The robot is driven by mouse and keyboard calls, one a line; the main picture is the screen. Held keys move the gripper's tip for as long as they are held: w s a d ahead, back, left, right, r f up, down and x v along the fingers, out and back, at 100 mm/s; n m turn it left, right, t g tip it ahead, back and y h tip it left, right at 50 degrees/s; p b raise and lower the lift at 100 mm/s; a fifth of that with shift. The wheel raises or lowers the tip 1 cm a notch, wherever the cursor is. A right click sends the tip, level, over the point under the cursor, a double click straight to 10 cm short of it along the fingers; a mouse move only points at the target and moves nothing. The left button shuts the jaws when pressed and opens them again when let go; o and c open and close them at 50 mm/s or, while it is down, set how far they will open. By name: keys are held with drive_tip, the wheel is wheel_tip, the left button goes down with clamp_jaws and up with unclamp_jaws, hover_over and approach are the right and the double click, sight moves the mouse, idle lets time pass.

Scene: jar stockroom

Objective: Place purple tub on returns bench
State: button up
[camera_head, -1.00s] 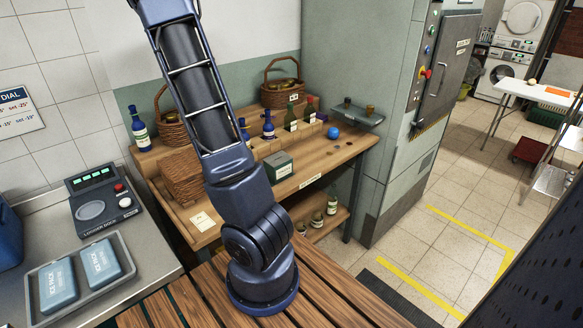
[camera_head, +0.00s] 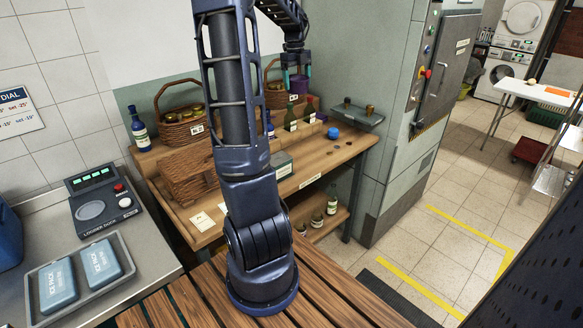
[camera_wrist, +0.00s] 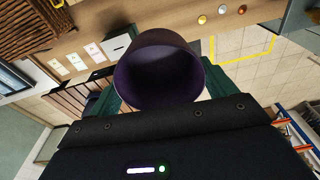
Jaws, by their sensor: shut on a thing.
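My gripper (camera_head: 298,76) is shut on the purple tub (camera_head: 299,85), held in the air over the back right of a wooden bench (camera_head: 334,152). In the wrist view the tub (camera_wrist: 158,72) shows its dark, open mouth, with a green finger on each side. The bench carries a label (camera_head: 311,180) on its front edge, too small to read, so I cannot tell whether it is the returns bench.
The bench holds wicker baskets (camera_head: 184,128), several bottles (camera_head: 290,120), a green box (camera_head: 281,167) and a blue ball (camera_head: 333,133). A grey cabinet (camera_head: 385,75) with a small shelf (camera_head: 357,115) stands to the right. Bare wood shows at the bench's front right.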

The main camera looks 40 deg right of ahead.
drive_tip(key=shift+m, duration=0.3)
drive_tip(key=s, duration=0.1)
drive_tip(key=s+d, duration=0.1)
drive_tip(key=s+d+f, duration=0.1)
drive_tip(key=s, duration=0.1)
wheel_tip(320, 180, down, 30)
drive_tip(key=shift+w+f, duration=0.1)
drive_tip(key=shift+w, duration=0.05)
drive_tip(key=shift+f, duration=0.1)
idle(0.3)
drive_tip(key=o, duration=0.8)
drive_tip(key=shift+o, duration=0.2)
